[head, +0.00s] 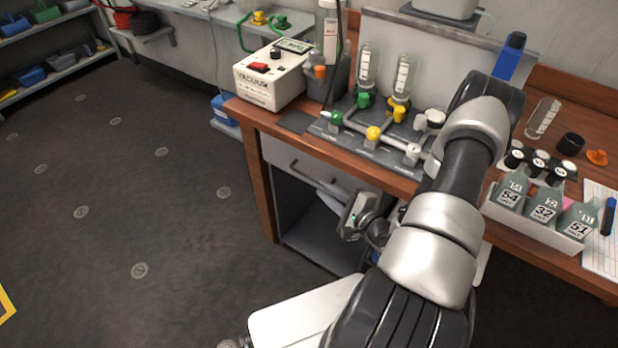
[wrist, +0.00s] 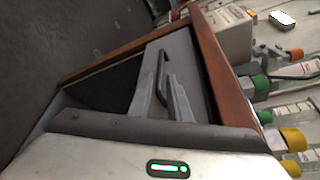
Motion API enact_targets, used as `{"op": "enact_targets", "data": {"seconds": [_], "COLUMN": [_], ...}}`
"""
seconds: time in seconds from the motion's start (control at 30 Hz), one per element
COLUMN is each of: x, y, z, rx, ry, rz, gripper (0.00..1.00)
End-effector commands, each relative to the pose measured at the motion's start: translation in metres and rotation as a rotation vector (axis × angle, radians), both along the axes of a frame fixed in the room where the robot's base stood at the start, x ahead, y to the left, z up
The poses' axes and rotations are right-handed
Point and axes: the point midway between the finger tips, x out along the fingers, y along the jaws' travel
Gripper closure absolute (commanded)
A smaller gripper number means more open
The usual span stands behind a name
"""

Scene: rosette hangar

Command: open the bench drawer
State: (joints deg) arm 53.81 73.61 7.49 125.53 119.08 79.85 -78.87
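The bench drawer (head: 312,168) has a plain grey front under the left part of the wooden bench top, and it looks shut. Its dark bar handle (wrist: 162,68) stands out from the drawer front in the wrist view. My gripper (wrist: 161,84) points at the drawer front, with its two grey fingers apart and the handle's near end seen between them. I cannot tell whether the fingers touch the handle. In the head view my gripper (head: 326,188) is just in front of and below the drawer, partly hidden by my wrist.
The bench top (head: 270,122) overhangs the drawer. A white vacuum box (head: 270,78) and glassware with coloured valves stand on it. An open grey compartment (head: 318,235) lies below the drawer. A white tray of bottles (head: 535,226) is at the right. The floor at left is clear.

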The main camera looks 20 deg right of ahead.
Motion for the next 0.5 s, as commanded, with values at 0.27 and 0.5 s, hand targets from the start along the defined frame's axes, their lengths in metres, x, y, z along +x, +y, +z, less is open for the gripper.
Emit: {"op": "enact_targets", "data": {"seconds": [0.27, 0.5], "x": [0.055, 0.079], "y": [0.015, 0.020], "z": [-0.013, -0.018], "rx": [0.000, 0.000], "ry": [-0.002, 0.000], "rz": [0.003, 0.000], "gripper": [0.83, 0.83]}}
